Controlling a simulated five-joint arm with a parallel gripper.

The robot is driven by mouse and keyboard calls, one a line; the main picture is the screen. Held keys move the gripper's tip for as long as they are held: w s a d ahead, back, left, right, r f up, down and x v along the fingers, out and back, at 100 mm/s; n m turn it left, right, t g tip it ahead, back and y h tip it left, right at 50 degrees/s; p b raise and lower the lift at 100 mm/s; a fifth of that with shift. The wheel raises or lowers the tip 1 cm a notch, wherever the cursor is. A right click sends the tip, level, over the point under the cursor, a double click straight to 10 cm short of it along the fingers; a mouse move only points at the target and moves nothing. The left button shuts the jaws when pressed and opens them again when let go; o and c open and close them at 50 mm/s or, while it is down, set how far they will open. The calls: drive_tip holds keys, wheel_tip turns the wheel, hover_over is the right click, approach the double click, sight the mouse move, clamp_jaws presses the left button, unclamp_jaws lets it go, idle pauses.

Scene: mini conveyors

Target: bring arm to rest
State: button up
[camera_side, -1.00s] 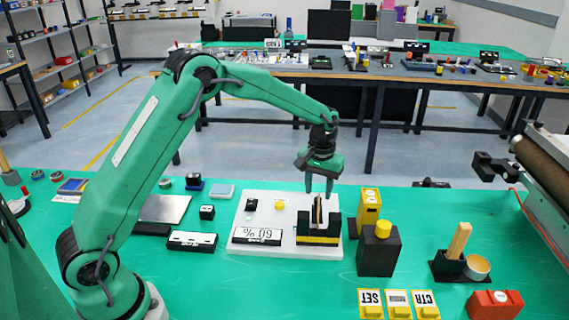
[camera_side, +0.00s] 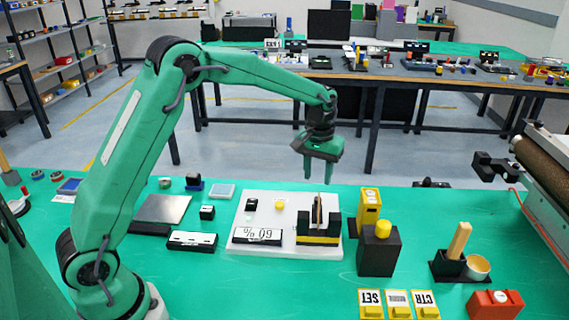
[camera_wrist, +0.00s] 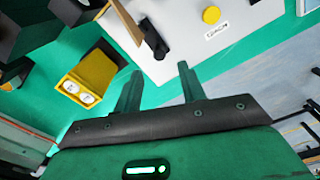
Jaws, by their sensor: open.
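My green arm reaches over the green bench in the side view, with my gripper (camera_side: 319,172) hanging in the air above and behind the white board (camera_side: 268,206). In the wrist view the two fingers of my gripper (camera_wrist: 158,88) stand apart with nothing between them. The board carries a black-and-yellow holder (camera_side: 318,238) with a thin upright piece in it, a yellow button (camera_side: 279,205) and a "60 %" sign (camera_side: 257,236). My gripper is clear of all of these.
Right of the board stand a yellow box (camera_side: 368,205) and a black block with a yellow knob (camera_side: 378,252). A black holder with a wooden handle (camera_side: 460,240) and a roller conveyor (camera_side: 545,165) are farther right. Yellow keys (camera_side: 398,303) lie in front. Open air surrounds my gripper.

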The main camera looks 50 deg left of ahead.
drive_tip(key=s+r+m+t, duration=0.2)
drive_tip(key=s+r+t, duration=0.1)
drive_tip(key=s+r, duration=1.05)
drive_tip(key=s+f+m+t, duration=0.1)
drive_tip(key=s+m+t, duration=0.1)
drive_tip(key=s, duration=1.5)
drive_tip(key=shift+a, duration=0.35)
